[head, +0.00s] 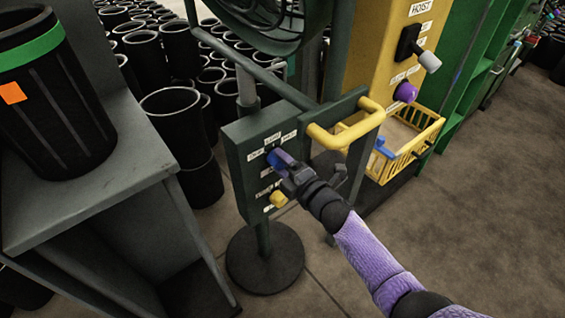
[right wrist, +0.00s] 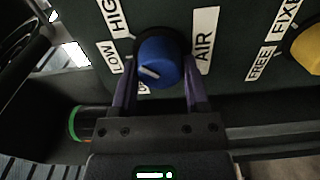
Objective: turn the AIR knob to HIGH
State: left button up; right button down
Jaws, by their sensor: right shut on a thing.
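The blue AIR knob (head: 272,158) is on the front of a dark green control box (head: 236,152). My right gripper (head: 281,164) is shut on the knob, a purple finger on each side. In the right wrist view the blue knob (right wrist: 161,62) shows a white mark at the lower left of its face. The mark lies toward the side between the LOW label (right wrist: 110,56) and a partly hidden label. The HIGH label (right wrist: 114,17) is at the upper left and the AIR label (right wrist: 204,40) at the right. My left gripper is out of view.
A yellow knob (head: 278,199) with FREE and FIXED labels is lower on the box. A yellow handle (head: 346,133) sticks out at its right. A grey table with a black bin (head: 45,100) stands left. A yellow basket (head: 405,150) and the hoist post are at right.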

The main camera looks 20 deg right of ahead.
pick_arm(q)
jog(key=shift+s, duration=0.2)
pick_arm(e)
jog(key=c, duration=0.5)
grip_release()
jog(key=o, duration=0.4)
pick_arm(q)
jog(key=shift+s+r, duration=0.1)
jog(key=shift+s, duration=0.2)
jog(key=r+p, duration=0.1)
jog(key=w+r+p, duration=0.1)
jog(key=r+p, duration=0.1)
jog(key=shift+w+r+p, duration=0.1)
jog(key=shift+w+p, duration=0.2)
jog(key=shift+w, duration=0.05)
pick_arm(e)
jog(key=v, duration=1)
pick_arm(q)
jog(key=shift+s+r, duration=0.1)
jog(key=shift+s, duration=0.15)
